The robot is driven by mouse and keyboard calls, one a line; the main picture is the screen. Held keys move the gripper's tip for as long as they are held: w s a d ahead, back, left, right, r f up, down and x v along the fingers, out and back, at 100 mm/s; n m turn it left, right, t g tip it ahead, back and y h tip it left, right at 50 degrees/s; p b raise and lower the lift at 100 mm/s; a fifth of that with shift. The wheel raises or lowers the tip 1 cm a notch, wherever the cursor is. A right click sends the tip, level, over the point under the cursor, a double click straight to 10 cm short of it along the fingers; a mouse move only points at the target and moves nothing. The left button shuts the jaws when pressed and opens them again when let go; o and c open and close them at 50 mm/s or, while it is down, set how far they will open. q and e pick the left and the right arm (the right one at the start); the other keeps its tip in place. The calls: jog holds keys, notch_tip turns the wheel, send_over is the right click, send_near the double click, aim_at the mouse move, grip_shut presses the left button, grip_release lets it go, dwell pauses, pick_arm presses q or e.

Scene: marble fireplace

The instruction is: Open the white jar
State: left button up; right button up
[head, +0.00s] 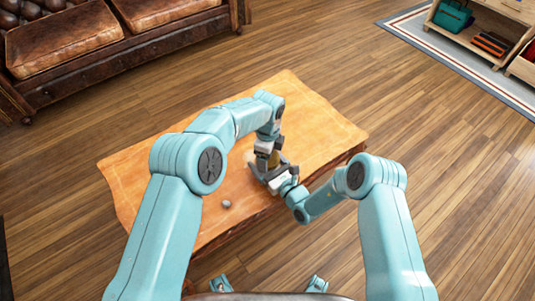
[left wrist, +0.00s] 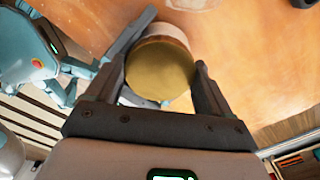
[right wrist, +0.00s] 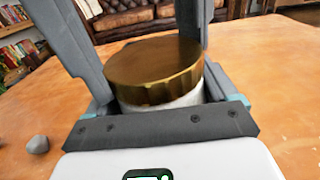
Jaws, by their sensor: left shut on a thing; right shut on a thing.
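The white jar (right wrist: 165,111) stands on the orange-brown table with a ridged gold lid (right wrist: 155,68) on its top. In the left wrist view the lid (left wrist: 160,70) sits between the fingers of my left gripper (left wrist: 160,82), which is shut on it from above. My right gripper (right wrist: 160,98) is shut around the jar's body below the lid, low over the table. In the head view both grippers meet near the table's middle and hide most of the jar; a bit of the gold lid (head: 275,158) shows between them.
A small grey stone (head: 227,203) lies on the table (head: 315,115), left of my right gripper; it also shows in the right wrist view (right wrist: 38,144). The table's far part is clear. A leather sofa (head: 75,45) and a shelf (head: 485,35) stand beyond, on the wood floor.

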pick_arm(q)
jog(key=o, duration=1)
jog(key=shift+o, duration=0.2)
jog(key=shift+r, duration=0.1)
notch_tip(320, 180, up, 4)
jog(key=shift+r, duration=0.15)
pick_arm(e)
jog(key=o, duration=1.9)
jog(key=shift+c, duration=0.2)
